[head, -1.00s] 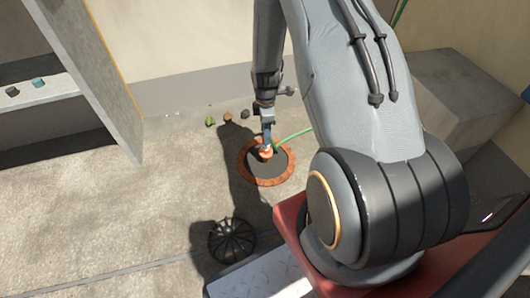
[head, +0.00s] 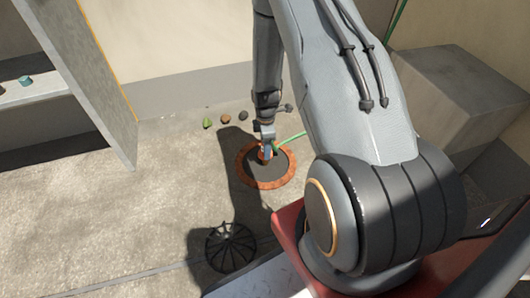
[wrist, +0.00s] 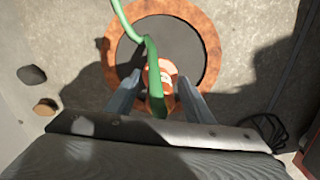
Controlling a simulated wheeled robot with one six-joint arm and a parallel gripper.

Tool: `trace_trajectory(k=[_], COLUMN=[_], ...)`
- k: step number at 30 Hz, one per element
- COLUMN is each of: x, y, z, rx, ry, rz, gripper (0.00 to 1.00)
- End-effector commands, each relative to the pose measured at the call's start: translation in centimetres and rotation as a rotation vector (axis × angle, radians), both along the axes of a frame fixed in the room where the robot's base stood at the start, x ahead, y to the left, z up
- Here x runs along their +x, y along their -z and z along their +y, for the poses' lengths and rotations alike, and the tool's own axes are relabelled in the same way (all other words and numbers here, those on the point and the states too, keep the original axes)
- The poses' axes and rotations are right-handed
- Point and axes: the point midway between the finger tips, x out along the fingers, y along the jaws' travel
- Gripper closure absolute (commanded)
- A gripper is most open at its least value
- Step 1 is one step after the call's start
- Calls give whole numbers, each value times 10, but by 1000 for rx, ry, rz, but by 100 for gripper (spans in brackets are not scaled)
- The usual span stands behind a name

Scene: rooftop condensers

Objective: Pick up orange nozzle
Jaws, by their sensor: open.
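The orange nozzle (wrist: 160,78) stands on a dark round pad with an orange-brown rim (wrist: 209,48), joined to a green hose (wrist: 124,22). In the wrist view my gripper (wrist: 160,88) is open, with one finger on each side of the nozzle and a gap visible around it. The green hose crosses in front of part of the nozzle. In the head view my gripper (head: 267,150) is down at the pad (head: 286,180), and it hides most of the nozzle.
Several small stones (head: 225,119) lie by the wall. A grey shelf (head: 90,80) stands at left and a concrete block (head: 445,105) at right. The floor at left is clear.

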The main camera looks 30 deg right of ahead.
Motion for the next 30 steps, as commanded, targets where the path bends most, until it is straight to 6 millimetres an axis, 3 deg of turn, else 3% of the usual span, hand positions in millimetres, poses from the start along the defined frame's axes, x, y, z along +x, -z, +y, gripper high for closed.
trace_trajectory(k=[3,11,20,30], x=[0,0,0,0], y=[-1,-1,-6,-66], z=[0,0,0,0], rx=[0,0,0,-1], ry=[0,0,0,0], rz=[0,0,0,-2], gripper=[56,100,100,100])
